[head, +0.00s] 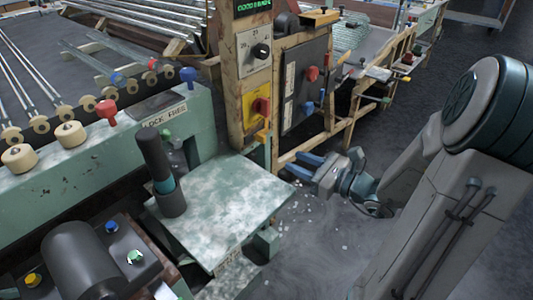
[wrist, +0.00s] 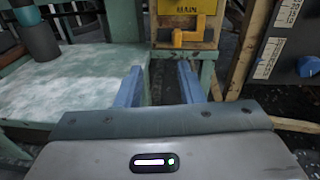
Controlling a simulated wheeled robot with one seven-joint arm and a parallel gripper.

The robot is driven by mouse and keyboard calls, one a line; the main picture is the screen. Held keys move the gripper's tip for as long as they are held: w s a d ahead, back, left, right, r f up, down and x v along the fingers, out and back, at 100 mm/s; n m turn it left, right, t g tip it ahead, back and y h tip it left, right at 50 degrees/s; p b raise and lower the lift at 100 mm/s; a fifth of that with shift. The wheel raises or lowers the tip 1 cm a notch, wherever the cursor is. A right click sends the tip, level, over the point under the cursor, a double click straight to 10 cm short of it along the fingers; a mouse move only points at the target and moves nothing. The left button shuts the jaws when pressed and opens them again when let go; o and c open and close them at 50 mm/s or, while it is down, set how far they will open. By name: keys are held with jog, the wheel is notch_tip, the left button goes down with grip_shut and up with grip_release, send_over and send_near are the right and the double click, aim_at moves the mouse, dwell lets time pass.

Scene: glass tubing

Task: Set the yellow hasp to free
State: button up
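The yellow hasp (wrist: 190,38) shows at the top of the wrist view, a bent yellow-orange piece below a yellow plate marked MAIN (wrist: 186,7). In the head view the hasp (head: 262,136) is a small yellow-orange piece low on the wooden post, under the yellow switch plate with a red handle (head: 260,106). My gripper (head: 299,166) is to the right of and below the hasp. In the wrist view my gripper (wrist: 158,72) has its two blue fingers apart with nothing between them. The fingers are apart from the hasp.
A green worktop (head: 222,212) with a dark cylinder (head: 159,170) stands left of my gripper. A dark panel with red and blue knobs (head: 304,85) is on the wooden frame right of the post. The floor (head: 325,235) below my gripper looks clear apart from small pale bits.

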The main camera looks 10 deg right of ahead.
aim_at(265, 139)
jog(key=shift+m+t+h, duration=0.4)
jog(key=shift+m+t, duration=0.3)
jog(key=shift+m, duration=0.1)
jog(key=b+x, duration=0.1)
jog(key=x, duration=0.3)
jog(key=d+b+x, duration=0.1)
jog(key=x, duration=0.3)
jog(key=w+b+x, duration=0.1)
jog(key=b+x, duration=0.1)
jog(key=x, duration=0.3)
jog(key=shift+w+d+f, duration=0.2)
jog(key=shift+f, duration=0.1)
grip_shut()
